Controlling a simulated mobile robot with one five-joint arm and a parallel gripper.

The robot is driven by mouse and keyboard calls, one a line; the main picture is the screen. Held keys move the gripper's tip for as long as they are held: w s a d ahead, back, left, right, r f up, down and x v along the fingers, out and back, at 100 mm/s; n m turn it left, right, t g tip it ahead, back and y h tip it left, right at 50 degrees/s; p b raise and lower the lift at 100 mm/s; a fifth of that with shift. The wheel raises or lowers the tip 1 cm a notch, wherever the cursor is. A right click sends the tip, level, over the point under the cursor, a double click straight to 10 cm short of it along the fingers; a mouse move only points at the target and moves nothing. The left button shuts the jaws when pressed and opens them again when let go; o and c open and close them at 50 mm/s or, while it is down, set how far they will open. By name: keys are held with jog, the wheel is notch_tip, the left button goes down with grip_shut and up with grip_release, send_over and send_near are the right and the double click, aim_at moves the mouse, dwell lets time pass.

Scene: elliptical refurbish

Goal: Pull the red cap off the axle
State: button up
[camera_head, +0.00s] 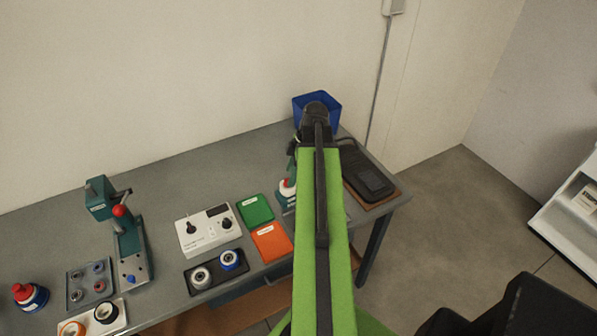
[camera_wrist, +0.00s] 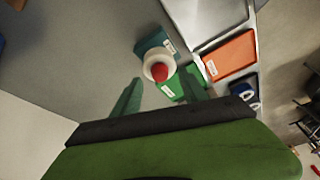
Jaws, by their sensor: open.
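The red cap (camera_wrist: 159,73) sits on top of a round white piece (camera_wrist: 157,61) on a teal base (camera_wrist: 150,43) in the wrist view. In the head view the cap (camera_head: 290,183) shows just left of my green arm, which hides part of its stand. The axle cannot be made out under the cap. My gripper (camera_wrist: 159,77) is open and empty. Its two green fingers point toward the cap, one to each side of it in the picture. I cannot tell how far above it they are.
A green tray (camera_head: 254,210) and an orange tray (camera_head: 271,242) lie close to the stand. A blue bin (camera_head: 333,103) stands at the back and a black device (camera_head: 367,180) at the right. A teal press (camera_head: 128,240) and a red-topped stack (camera_head: 30,296) are left.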

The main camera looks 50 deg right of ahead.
jog(key=b+x, duration=0.1)
jog(key=x, duration=0.1)
jog(key=shift+f, duration=0.3)
jog(key=shift+r, duration=0.1)
grip_shut()
jog(key=shift+s+a, duration=0.1)
dwell(1.5)
